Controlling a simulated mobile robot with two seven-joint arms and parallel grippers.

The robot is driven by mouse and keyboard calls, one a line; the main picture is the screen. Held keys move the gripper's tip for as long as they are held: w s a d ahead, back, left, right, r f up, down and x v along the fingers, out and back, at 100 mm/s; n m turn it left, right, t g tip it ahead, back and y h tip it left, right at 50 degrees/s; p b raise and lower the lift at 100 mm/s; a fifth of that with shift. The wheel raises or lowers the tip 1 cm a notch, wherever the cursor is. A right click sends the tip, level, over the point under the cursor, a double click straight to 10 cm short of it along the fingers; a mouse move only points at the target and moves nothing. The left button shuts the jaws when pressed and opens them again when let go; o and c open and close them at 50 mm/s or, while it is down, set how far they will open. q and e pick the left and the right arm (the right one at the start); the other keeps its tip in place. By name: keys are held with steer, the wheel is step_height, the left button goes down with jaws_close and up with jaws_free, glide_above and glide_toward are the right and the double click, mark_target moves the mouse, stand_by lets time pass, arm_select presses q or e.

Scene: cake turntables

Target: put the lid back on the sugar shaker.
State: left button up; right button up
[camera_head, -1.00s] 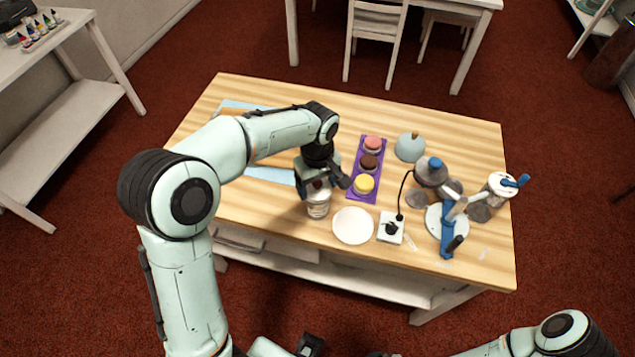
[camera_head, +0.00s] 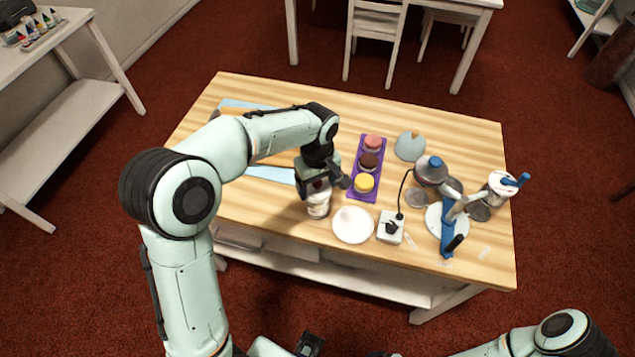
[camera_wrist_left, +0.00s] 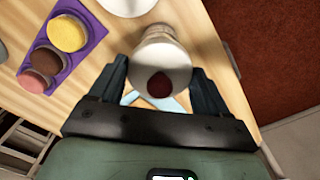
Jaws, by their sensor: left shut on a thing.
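The sugar shaker (camera_head: 318,207) is a pale, whitish cylinder standing upright near the table's front edge, left of the white plate. My left gripper (camera_head: 320,184) is directly over its top and hides much of it in the head view. In the left wrist view, the pale round lid (camera_wrist_left: 164,66) with a dark red knob lies between the two fingers of my left gripper (camera_wrist_left: 160,84), which is shut on it. The shaker's body (camera_wrist_left: 157,35) shows beyond the lid. I cannot tell whether lid and rim touch. I see no right gripper clearly.
A white plate (camera_head: 353,225) lies right of the shaker. A purple tray (camera_head: 359,188) with pink, brown and yellow cakes stands behind the plate. A white block with a black cord (camera_head: 390,228) and a blue-handled stand (camera_head: 447,232) are farther right. A light blue mat (camera_head: 270,174) lies left.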

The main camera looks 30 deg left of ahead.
arm_select(q)
steer(key=shift+f+b, duration=0.35)
steer(key=shift+f, duration=0.4)
arm_select(e)
steer(key=shift+s+f, duration=0.2)
steer(key=shift+f, duration=0.2)
stand_by(0.9)
arm_select(q)
steer(key=o, duration=1)
steer(key=shift+c, duration=0.2)
steer(key=shift+r, duration=0.25)
arm_select(e)
steer(key=shift+w+r, duration=0.1)
steer(key=shift+r, duration=0.1)
arm_select(q)
steer(key=shift+r+p, duration=2.05)
steer(key=shift+r, duration=1.25)
arm_select(e)
steer(key=shift+w+r, duration=0.5)
steer(key=shift+r, duration=0.3)
steer(key=shift+w+r, duration=0.5)
steer(key=shift+r, duration=0.25)
steer(key=shift+w+r, duration=0.5)
steer(key=shift+r, duration=0.3)
arm_select(q)
jaws_close()
